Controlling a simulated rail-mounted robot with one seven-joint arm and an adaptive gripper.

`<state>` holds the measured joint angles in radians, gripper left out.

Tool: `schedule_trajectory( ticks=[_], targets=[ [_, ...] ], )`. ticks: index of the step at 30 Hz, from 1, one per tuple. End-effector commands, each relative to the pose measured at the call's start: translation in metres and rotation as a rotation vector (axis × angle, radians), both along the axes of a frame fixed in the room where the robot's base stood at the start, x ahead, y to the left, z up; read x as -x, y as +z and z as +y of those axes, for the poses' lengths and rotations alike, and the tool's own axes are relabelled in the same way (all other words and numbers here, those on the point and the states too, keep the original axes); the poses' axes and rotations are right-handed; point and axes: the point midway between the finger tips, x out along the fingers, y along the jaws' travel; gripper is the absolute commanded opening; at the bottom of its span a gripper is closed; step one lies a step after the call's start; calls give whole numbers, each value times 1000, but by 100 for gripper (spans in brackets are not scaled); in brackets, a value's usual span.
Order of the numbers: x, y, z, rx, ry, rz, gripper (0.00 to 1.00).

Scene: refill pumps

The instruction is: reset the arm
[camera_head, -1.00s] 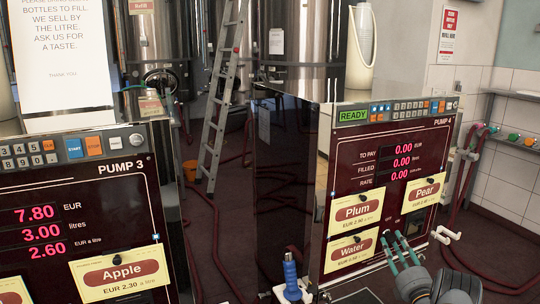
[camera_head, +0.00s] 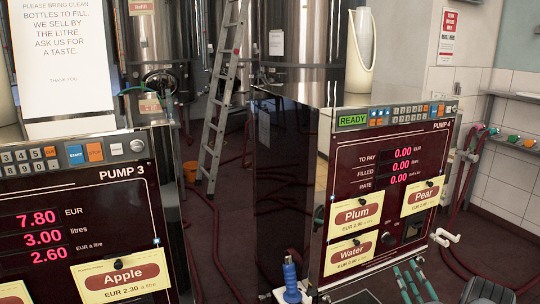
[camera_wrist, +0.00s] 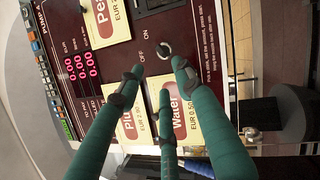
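My gripper (camera_head: 414,268) shows at the bottom right of the head view, with its green fingers pointing up and most of the hand below the frame. In the wrist view my gripper (camera_wrist: 157,76) has its fingers spread with nothing between them. It is open in front of the dark red panel of pump 4 (camera_head: 362,215). That panel has a green READY sign (camera_head: 352,118) and displays reading 0.00. A round ON/OFF knob (camera_wrist: 163,50) appears just beyond the fingertips in the wrist view, seemingly apart from them. Plum (camera_head: 355,215), Pear (camera_head: 423,196) and Water (camera_head: 350,254) labels sit on the panel.
Pump 3 (camera_head: 85,225) stands at the left, reading 7.80, 3.00 and 2.60. A blue-handled item (camera_head: 291,279) stands at the bottom centre. A ladder (camera_head: 222,95) and steel tanks are behind. Red hoses (camera_head: 468,180) hang at the right. Open floor (camera_head: 215,225) lies between the pumps.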

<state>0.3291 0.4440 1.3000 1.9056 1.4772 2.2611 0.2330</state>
Motion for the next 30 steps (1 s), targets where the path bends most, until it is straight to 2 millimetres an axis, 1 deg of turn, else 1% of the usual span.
schedule_trajectory(
  ticks=[1,9,15,18,19,21,23,26,30],
  targets=[
    [-13,4,4,7,9,-4,35],
    [-71,14,6,8,4,-5,35],
    [-108,21,9,6,4,-3,35],
    [-122,21,9,12,3,-6,35],
    [-120,16,7,44,0,-19,35],
    [-120,15,8,110,1,-49,35],
    [-109,17,6,105,0,-43,35],
    [-91,13,4,103,-1,-43,35],
    [-63,6,2,101,-1,-41,35]
  ],
)
